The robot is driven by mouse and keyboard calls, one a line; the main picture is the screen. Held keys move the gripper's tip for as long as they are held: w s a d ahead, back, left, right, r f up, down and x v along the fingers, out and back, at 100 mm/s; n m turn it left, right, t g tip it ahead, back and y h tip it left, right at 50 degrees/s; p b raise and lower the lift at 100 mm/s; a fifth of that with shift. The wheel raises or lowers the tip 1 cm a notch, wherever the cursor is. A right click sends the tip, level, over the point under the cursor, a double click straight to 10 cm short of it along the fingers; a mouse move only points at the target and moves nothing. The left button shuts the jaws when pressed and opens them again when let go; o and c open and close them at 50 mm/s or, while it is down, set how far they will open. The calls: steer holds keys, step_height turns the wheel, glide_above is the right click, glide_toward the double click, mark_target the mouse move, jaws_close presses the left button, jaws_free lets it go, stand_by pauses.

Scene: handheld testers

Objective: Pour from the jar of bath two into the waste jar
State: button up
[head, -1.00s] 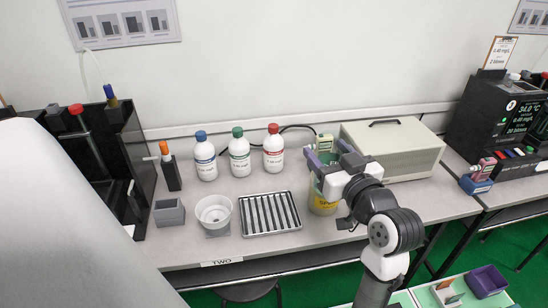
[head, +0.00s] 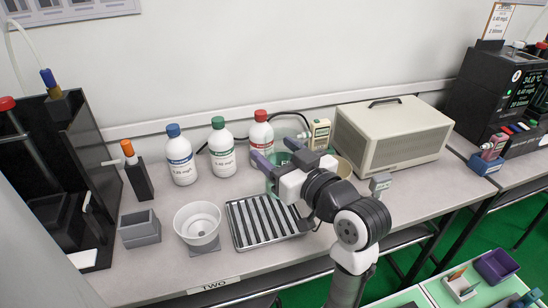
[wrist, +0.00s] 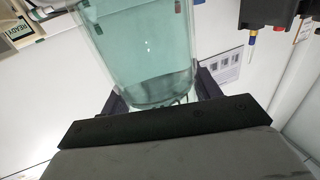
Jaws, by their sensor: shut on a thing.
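My gripper (head: 279,153) is shut on a clear glass jar (head: 284,160) with green-tinted liquid, held over the bench in front of the red-capped bottle. In the wrist view the jar (wrist: 145,55) sits between the fingers (wrist: 160,98), its rounded base toward my palm and liquid inside. Its tilt is hard to tell. A beige round rim (head: 346,167), likely the waste jar with the yellow label, shows just right of my gripper. My wrist hides most of it.
A ribbed metal tray (head: 262,222) and a white round tub (head: 197,226) stand left of my arm. Blue-, green- and red-capped bottles (head: 181,158) line the back. A beige box (head: 390,135) stands at right. A grey holder (head: 139,229) and black stand (head: 60,165) are at left.

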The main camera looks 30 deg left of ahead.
steer(key=w+d+f+m+p, duration=0.2)
steer(key=w+m+p, duration=0.4)
steer(key=m, duration=0.3)
steer(key=shift+w+d+f, duration=0.25)
steer(key=shift+w+f, duration=0.1)
steer(key=shift+f, duration=0.2)
steer(key=shift+d+f+m+p, duration=0.2)
steer(key=shift+f+m+p, duration=0.1)
steer(key=shift+f+m, duration=0.65)
stand_by(0.9)
steer(key=shift+m+p, duration=0.4)
steer(key=shift+m, duration=0.05)
stand_by(1.0)
steer(key=shift+w+m+p, duration=0.1)
steer(key=shift+m+p, duration=0.7)
steer(key=shift+p, duration=0.3)
stand_by(2.2)
